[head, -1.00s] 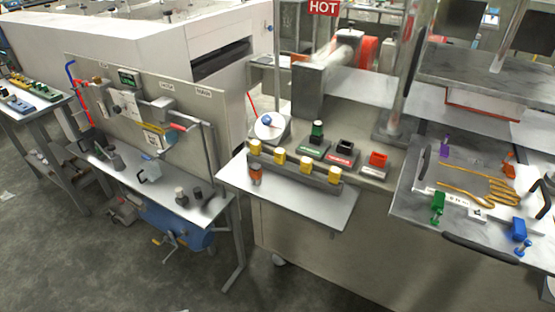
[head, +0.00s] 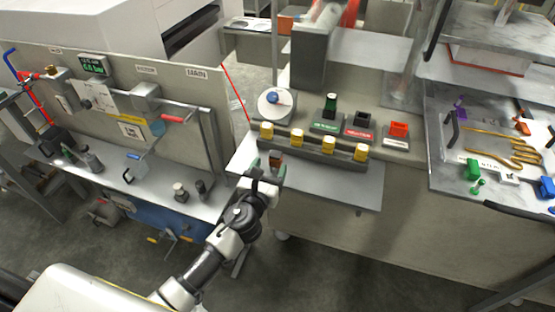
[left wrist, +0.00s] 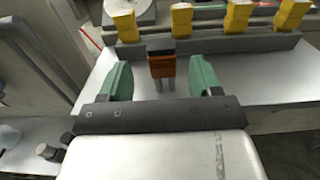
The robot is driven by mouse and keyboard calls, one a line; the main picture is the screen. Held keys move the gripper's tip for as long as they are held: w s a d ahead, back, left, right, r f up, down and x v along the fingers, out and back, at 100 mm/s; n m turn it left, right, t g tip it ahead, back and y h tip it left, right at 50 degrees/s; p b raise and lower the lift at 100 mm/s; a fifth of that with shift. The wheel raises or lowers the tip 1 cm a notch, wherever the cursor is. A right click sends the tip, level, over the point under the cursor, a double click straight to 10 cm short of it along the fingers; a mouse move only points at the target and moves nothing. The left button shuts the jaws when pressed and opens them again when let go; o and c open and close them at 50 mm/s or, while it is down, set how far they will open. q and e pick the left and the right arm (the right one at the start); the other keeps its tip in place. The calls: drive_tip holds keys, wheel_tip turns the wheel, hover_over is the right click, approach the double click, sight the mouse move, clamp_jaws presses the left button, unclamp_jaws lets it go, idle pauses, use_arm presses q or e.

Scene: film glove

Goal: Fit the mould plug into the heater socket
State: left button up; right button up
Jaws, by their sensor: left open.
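The orange-brown plug (head: 275,161) with a dark top and two pale prongs is at the left end of the metal shelf. In the left wrist view, the plug (left wrist: 162,66) stands upright in front of the grey rail, prongs down. My left gripper (head: 267,172) is open at the shelf's left end, its green fingers on either side of the plug in the picture. In the left wrist view, gaps show between the plug and both fingers of the gripper (left wrist: 161,80). I cannot tell for sure which fitting is the heater socket. My right gripper is not in view.
Yellow blocks sit along the grey rail (head: 313,149) behind the plug. Green, black and red fittings (head: 399,130) stand on the machine top behind it. The metal shelf (head: 335,188) is bare to the right. Colored parts lie on the mould table (head: 448,178).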

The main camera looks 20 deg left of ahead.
sight(278, 153)
use_arm(q)
drive_tip(key=shift+w+a, duration=0.1)
drive_tip(key=shift+w, duration=0.6)
drive_tip(key=w, duration=0.4)
drive_tip(key=shift+w+d+f, duration=0.1)
drive_tip(key=shift+w+d, duration=0.2)
drive_tip(key=shift+w, duration=0.1)
drive_tip(key=c, duration=1)
